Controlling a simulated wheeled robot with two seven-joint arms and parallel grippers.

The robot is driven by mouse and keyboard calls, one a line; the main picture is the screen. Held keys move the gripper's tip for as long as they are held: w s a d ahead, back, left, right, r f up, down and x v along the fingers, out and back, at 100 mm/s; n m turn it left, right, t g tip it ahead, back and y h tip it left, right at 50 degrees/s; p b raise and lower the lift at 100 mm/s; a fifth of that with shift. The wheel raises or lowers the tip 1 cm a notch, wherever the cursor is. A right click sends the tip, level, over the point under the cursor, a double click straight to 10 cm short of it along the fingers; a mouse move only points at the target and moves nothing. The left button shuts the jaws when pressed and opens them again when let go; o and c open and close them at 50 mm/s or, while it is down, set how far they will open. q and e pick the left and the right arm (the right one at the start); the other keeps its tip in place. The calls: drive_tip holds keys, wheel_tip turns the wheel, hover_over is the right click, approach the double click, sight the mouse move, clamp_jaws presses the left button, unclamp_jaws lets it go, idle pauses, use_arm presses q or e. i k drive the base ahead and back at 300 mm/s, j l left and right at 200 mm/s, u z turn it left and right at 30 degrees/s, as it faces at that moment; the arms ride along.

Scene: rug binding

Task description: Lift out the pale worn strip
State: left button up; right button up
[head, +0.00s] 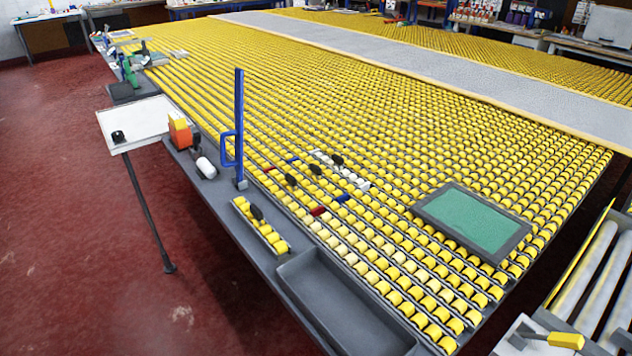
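A pale strip (357,180) with whitish rollers lies among the yellow roller rows, near the middle of the table. A black knob (337,160) stands at its far end. I cannot tell whether the strip sits level with its neighbours. Two more black knobs (315,169) lie just to its left. Small red pieces (318,210) and blue pieces (341,198) lie around it. A yellow roller strip (275,241) with a black knob rests on the grey front ledge. Neither of my grippers is in view.
An empty grey tray (312,293) sits at the front ledge. A tall blue handled tool (239,120) stands left of the strip. A green pad (470,218) in a dark frame lies right. A white side tray (108,128) and orange block (180,137) are left.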

sight(334, 164)
drive_tip(key=i+j+z, duration=0.1)
drive_tip(key=j+z, duration=1)
drive_tip(key=k+j, duration=0.05)
drive_tip(key=j, duration=0.05)
